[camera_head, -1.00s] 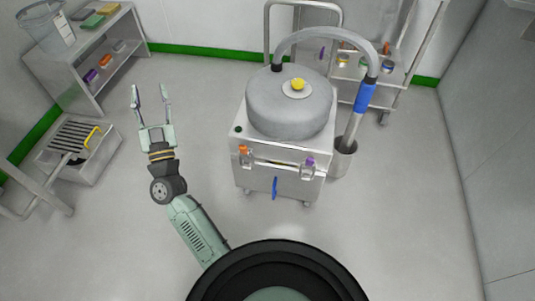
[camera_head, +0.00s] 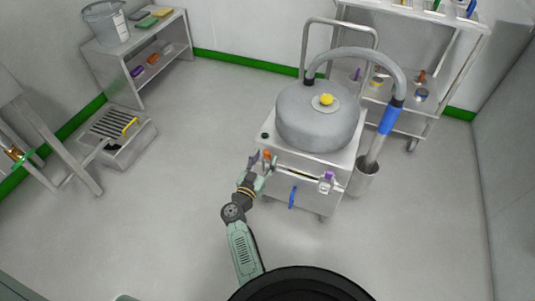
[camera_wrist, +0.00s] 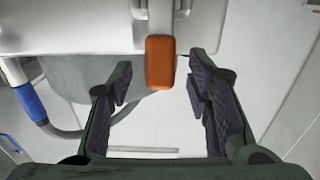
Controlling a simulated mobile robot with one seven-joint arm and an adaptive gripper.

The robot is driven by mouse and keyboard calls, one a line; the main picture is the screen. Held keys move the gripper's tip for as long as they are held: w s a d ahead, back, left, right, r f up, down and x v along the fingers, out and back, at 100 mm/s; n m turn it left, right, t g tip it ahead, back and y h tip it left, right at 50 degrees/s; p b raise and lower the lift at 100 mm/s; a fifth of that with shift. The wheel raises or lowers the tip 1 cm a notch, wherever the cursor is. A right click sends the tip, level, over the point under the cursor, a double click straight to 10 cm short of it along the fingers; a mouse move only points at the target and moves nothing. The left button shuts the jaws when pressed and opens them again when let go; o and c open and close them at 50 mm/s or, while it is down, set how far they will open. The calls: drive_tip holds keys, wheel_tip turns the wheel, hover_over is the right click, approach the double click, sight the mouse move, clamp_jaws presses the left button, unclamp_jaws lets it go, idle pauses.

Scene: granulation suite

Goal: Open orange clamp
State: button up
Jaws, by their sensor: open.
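The orange clamp (camera_head: 267,155) is on the upper left of the front of the grey wheeled machine (camera_head: 312,125). In the wrist view the orange clamp (camera_wrist: 160,62) is a rounded block hanging from a metal latch, upright in the picture. My gripper (camera_head: 262,164) is at the clamp in the head view and partly covers the machine's front there. In the wrist view my gripper (camera_wrist: 158,88) is open, with one finger on each side of the clamp and visible gaps between. I cannot tell how far the fingers reach in depth.
A purple clamp (camera_head: 327,176) and a blue handle (camera_head: 292,197) are on the machine's front. A hose with a blue sleeve (camera_head: 389,121) runs into a metal bucket (camera_head: 363,180) at right. Shelves stand behind.

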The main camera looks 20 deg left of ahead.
sight(266, 156)
drive_tip(key=shift+w+d, duration=0.1)
drive_tip(key=shift+w, duration=1.4)
clamp_jaws()
